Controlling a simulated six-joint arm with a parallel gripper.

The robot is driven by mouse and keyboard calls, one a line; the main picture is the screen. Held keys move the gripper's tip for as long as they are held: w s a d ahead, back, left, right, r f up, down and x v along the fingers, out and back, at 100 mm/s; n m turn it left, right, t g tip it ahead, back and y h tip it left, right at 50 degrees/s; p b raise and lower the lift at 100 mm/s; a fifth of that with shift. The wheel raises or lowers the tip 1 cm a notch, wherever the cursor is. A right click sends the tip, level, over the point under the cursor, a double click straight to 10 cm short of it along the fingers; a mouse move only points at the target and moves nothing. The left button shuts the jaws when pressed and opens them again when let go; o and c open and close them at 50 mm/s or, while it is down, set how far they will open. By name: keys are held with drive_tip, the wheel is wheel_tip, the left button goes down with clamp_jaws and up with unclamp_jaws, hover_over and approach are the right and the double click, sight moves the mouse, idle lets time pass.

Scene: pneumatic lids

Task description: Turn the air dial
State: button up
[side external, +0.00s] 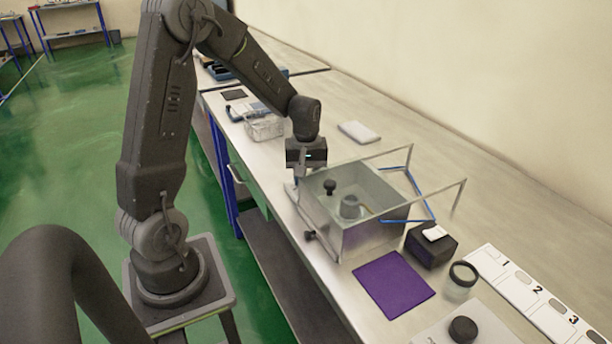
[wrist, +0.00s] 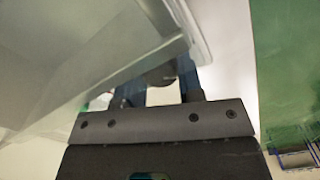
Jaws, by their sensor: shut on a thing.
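A clear-walled box (side external: 375,240) stands on the bench, with a grey cylinder (side external: 350,207) inside. My gripper (side external: 304,178) points down at the box's back left corner, by its rim. In the wrist view my gripper's fingers (wrist: 163,90) are shut on a dark rounded knob, which I take to be the air dial (wrist: 160,76). The arm and fingers hide this knob in the side view, and any mark on it cannot be read. One dark knob (side external: 330,187) shows at the box top and another (side external: 310,236) on its front left side.
A blue-and-grey frame (side external: 432,205) rises around the box's right side. A purple mat (side external: 393,285), a black block (side external: 431,247), a clear jar (side external: 461,281) and a numbered strip (side external: 535,300) lie to the right. A clear container (side external: 264,127) stands behind my gripper.

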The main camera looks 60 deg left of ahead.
drive_tip(key=o, duration=0.9)
drive_tip(key=shift+r, duration=0.1)
wheel_tip(320, 180, up, 14)
drive_tip(key=shift+f, duration=0.15)
